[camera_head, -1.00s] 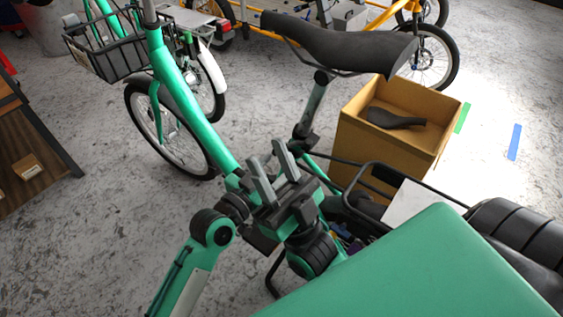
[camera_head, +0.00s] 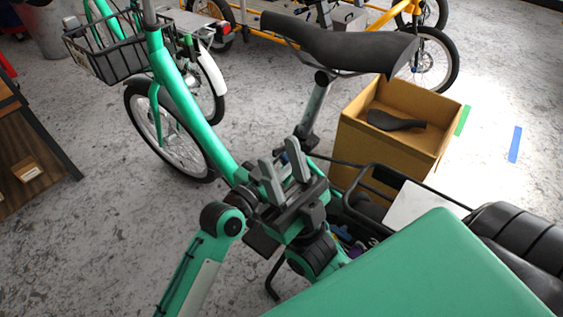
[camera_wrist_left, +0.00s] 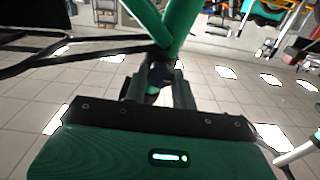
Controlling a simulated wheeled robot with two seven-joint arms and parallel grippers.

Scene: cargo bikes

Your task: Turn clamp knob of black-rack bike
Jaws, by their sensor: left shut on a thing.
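The green bike has a black saddle (camera_head: 340,45) on a silver seat post (camera_head: 319,100) and a black rack (camera_head: 370,168) behind it. The seat clamp (camera_head: 306,138) is at the bottom of the post, in front of my gripper's fingertips. My left gripper (camera_head: 279,156) reaches up to the clamp area with its two grey fingers a small gap apart. In the left wrist view, the left gripper (camera_wrist_left: 158,92) has its fingers on either side of a small dark part below the green frame tube (camera_wrist_left: 178,28). The clamp knob itself is mostly hidden between the fingers. My right gripper is out of view.
A cardboard box (camera_head: 372,150) with a spare saddle (camera_head: 395,121) stands right of the seat post. A wooden shelf (camera_head: 30,150) is at the left edge. Open floor lies between the shelf and bike.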

